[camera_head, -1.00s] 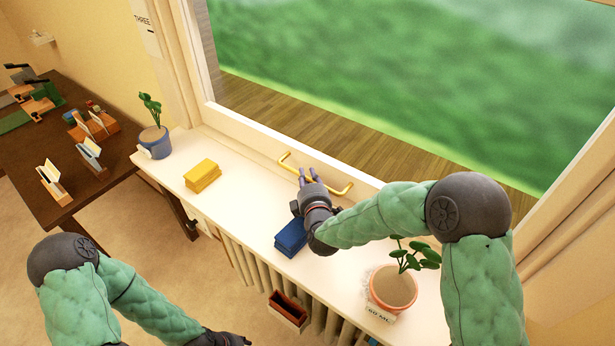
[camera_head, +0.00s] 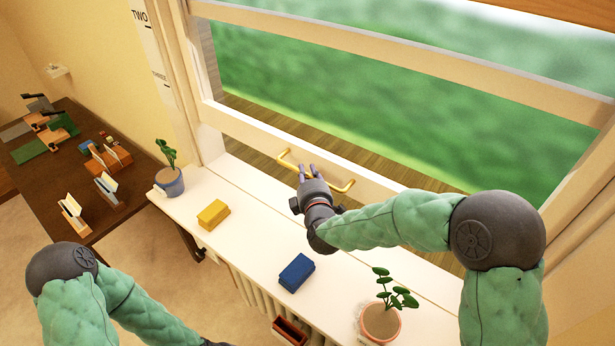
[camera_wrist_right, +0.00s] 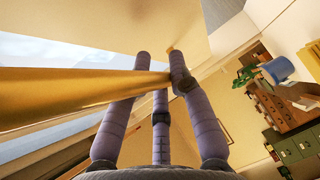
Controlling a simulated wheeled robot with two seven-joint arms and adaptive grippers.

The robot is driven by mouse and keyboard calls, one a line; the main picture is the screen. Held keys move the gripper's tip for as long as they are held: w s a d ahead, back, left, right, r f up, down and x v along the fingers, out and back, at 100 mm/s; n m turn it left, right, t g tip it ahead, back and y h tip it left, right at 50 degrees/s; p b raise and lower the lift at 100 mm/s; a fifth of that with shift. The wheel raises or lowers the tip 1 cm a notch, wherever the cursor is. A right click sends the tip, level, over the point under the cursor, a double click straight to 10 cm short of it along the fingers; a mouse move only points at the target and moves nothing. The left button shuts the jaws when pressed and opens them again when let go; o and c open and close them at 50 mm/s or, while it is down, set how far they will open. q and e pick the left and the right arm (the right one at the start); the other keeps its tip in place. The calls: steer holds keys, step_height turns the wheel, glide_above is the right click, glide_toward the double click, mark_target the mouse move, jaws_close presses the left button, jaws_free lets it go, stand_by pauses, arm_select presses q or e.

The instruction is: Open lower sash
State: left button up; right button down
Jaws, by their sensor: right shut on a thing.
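The lower sash of the window has a cream bottom rail (camera_head: 250,128) with a yellow bar handle (camera_head: 343,187). The rail stands raised above the white sill (camera_head: 245,255), with a gap below it. My right gripper (camera_head: 307,168) is shut on the handle near its middle. In the right wrist view the handle (camera_wrist_right: 65,95) passes between the fingers of the gripper (camera_wrist_right: 160,72). My left arm hangs at the lower left, and its fingers are out of the picture.
On the sill stand a plant in a blue pot (camera_head: 170,181), a yellow block (camera_head: 213,214), a blue block (camera_head: 296,272) and a plant in a terracotta pot (camera_head: 380,322). A dark desk (camera_head: 55,185) with small items is at left. A brown box (camera_head: 290,331) is below the sill.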

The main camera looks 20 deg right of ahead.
steer(key=shift+r+p, duration=0.85)
steer(key=shift+r, duration=0.7)
steer(key=c, duration=1.1)
jaws_free()
steer(key=shift+s, duration=0.1)
steer(key=s+a+r, duration=0.1)
steer(key=s, duration=1)
steer(key=shift+s+a+r, duration=0.15)
steer(key=shift+s+r, duration=0.15)
